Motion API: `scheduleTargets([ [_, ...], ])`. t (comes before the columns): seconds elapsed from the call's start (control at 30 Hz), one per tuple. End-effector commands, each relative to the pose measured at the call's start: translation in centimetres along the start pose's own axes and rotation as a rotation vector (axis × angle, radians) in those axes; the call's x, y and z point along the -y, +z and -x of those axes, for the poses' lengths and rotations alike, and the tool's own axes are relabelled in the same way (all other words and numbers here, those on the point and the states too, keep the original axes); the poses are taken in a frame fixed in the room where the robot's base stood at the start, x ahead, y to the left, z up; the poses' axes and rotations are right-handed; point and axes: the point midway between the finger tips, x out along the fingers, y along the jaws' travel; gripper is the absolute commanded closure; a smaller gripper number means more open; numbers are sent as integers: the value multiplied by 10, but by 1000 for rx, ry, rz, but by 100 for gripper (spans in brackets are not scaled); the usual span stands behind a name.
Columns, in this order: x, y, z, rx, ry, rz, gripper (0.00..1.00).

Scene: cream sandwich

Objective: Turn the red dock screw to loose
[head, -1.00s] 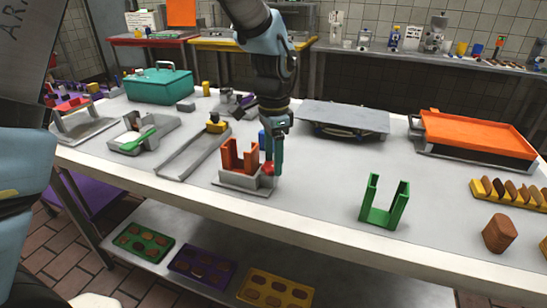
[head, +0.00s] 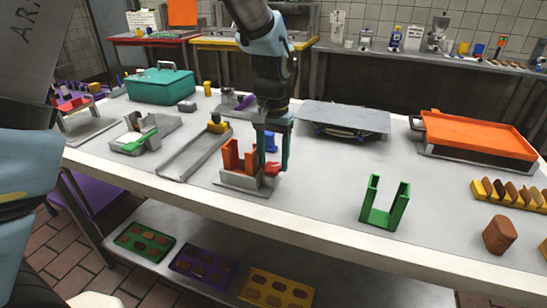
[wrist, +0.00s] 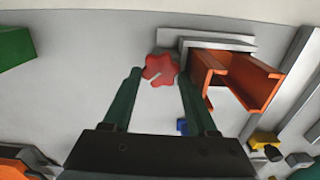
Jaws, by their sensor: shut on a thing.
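The red dock screw (head: 271,169) is a lobed knob at the right side of the grey dock (head: 243,183) holding an upright orange U-shaped holder (head: 231,157). In the wrist view the screw (wrist: 161,70) shows a pale slot mark, slanting. My gripper (head: 273,163) points down at the screw, one dark green finger on each side of it. In the wrist view the fingertips (wrist: 159,77) flank the knob and are shut on it. The orange holder (wrist: 245,80) and grey dock (wrist: 217,41) lie just right of the fingers there.
A blue piece (head: 271,142) stands just behind the screw. A grey sloped channel (head: 196,153) lies left of the dock, and a green U-shaped holder (head: 384,208) stands to the right. The bench between dock and green holder is clear.

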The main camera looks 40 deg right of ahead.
Motion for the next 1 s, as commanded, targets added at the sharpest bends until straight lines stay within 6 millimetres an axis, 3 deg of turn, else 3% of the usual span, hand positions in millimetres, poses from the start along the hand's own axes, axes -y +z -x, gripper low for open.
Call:
scheduleTargets([
  [0.67, 0, -1, 1, -2, 0, 68, 97],
  [0.7, 0, -1, 1, -2, 0, 68, 40],
  [0.93, 1, 0, 0, -1, 0, 67, 15],
  [1.0, 1, 0, 0, -1, -1, 68, 12],
])
